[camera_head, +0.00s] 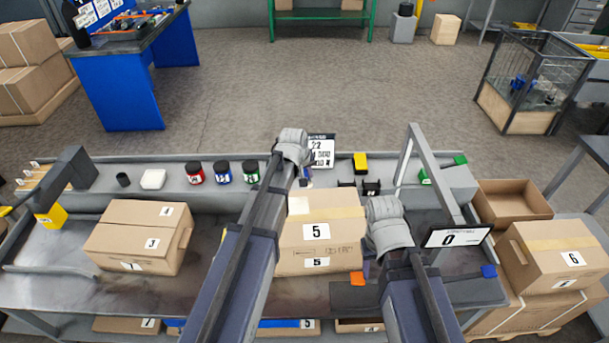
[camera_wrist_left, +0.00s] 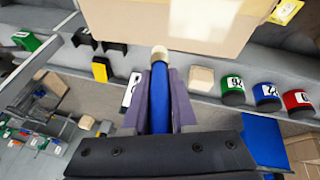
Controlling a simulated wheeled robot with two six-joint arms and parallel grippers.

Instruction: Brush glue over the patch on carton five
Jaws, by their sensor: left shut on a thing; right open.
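Carton five (camera_head: 337,258) lies on the grey bench in front of me, marked 5 on its faces. A pale patch (camera_head: 298,205) shows at its upper left; it also shows in the left wrist view (camera_wrist_left: 219,16). My left gripper (camera_head: 303,178) is shut on a brush with a blue handle (camera_wrist_left: 160,103). The brush's pale tip (camera_wrist_left: 160,52) points toward the carton's edge; I cannot tell if it touches. My right gripper (camera_head: 378,235) is open beside the carton's right side; its fingers are mostly hidden by its wrist.
Red (camera_head: 194,173), blue (camera_head: 222,172) and green (camera_head: 250,173) pots stand on the back ledge, left of my left gripper. A carton marked 3 and 4 (camera_head: 140,235) lies left; carton six (camera_head: 553,255) stands right. A grey post and display (camera_head: 458,236) stand near my right arm.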

